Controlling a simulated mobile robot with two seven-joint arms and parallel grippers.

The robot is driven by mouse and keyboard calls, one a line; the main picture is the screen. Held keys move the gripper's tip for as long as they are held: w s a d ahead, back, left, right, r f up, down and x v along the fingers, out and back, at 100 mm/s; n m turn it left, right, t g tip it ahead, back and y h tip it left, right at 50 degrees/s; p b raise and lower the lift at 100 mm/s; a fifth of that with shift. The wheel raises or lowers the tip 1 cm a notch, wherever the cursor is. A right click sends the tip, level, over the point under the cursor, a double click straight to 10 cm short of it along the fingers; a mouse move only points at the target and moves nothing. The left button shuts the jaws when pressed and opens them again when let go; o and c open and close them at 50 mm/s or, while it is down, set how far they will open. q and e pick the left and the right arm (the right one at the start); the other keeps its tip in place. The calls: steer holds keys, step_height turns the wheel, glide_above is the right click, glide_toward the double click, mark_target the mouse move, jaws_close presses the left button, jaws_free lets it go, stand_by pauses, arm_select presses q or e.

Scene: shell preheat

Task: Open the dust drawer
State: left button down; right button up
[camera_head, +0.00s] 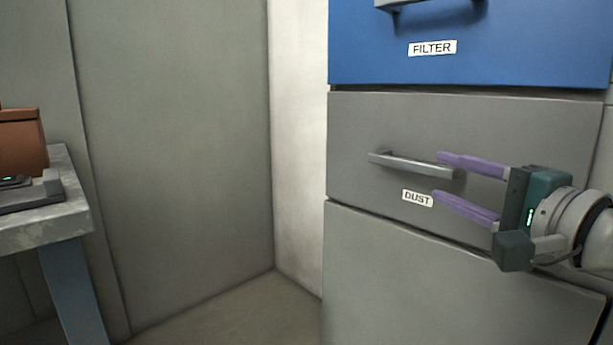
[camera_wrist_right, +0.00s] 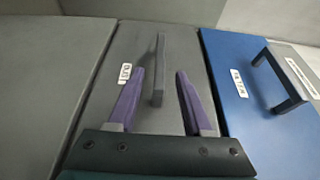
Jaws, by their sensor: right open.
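The dust drawer (camera_head: 365,130) is a grey front, closed, with a white DUST label (camera_head: 417,198) and a grey bar handle (camera_head: 405,163). My right gripper (camera_head: 437,176) comes in from the right, open, its purple fingers one above and one below the handle's right end in the head view. In the right wrist view the handle (camera_wrist_right: 159,70) stands between the two open fingers (camera_wrist_right: 159,76), with the DUST label (camera_wrist_right: 125,71) to its left. I cannot tell whether a finger touches it. My left gripper is not in view.
A blue FILTER drawer (camera_head: 530,45) with its own handle (camera_head: 428,3) is above the dust drawer. A plain grey panel (camera_head: 390,275) is below. A metal table (camera_head: 45,225) with a brown object (camera_head: 22,142) stands at the left. The floor (camera_head: 225,310) between is clear.

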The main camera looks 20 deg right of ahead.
mark_target(418, 168)
steer(key=w+b, duration=0.3)
steer(key=w, duration=0.4)
steer(key=shift+w+f, duration=0.1)
steer(key=shift+w, duration=0.8)
steer(key=shift+c, duration=0.3)
jaws_close()
